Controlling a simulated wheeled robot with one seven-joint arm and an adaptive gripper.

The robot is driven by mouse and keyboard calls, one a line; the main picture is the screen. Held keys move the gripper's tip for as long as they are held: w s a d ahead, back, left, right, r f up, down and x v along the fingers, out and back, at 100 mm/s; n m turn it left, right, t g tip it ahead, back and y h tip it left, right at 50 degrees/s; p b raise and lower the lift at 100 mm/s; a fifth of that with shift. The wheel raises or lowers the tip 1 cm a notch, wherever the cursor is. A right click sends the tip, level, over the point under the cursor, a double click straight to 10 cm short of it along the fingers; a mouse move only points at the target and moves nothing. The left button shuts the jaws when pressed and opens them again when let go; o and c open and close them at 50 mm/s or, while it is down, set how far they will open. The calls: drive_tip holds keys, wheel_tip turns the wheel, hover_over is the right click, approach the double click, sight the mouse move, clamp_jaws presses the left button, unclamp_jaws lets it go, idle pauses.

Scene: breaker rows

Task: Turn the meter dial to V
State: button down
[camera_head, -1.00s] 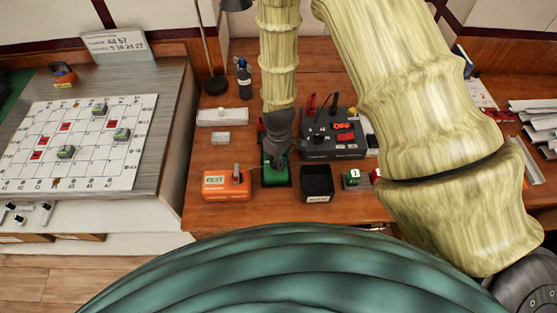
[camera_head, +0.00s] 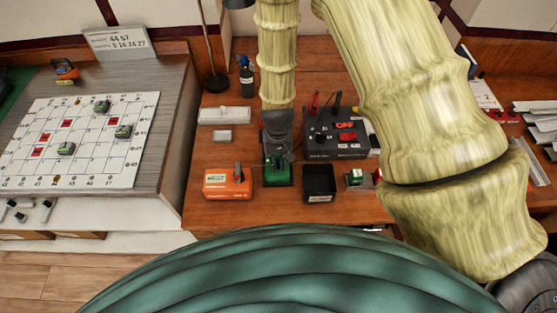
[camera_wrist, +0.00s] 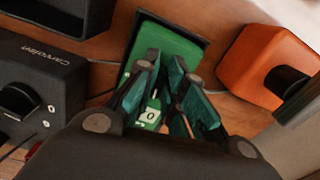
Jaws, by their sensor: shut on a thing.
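A green meter (camera_head: 276,181) in a dark surround lies on the wooden bench, below my gripper (camera_head: 278,158) in the head view. In the wrist view the meter's green face (camera_wrist: 165,45) shows between and beyond the fingers of my gripper (camera_wrist: 161,85). A small white mark that looks like a 0 (camera_wrist: 150,115) shows on the green. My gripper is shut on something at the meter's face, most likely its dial. The fingers hide the dial, so I cannot tell where it points.
An orange box (camera_head: 228,184) stands left of the meter. A black open bin (camera_head: 319,183) is to its right. A dark grey box (camera_head: 320,146) with a red OFF sign stands behind right. A small green block (camera_head: 354,177) is farther right.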

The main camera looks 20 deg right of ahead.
sight(278, 163)
drive_tip(key=shift+m, duration=0.6)
drive_tip(key=c, duration=1.5)
unclamp_jaws()
wheel_tip(278, 163, up, 12)
drive_tip(key=shift+a+f, duration=0.1)
drive_tip(key=shift+a, duration=0.05)
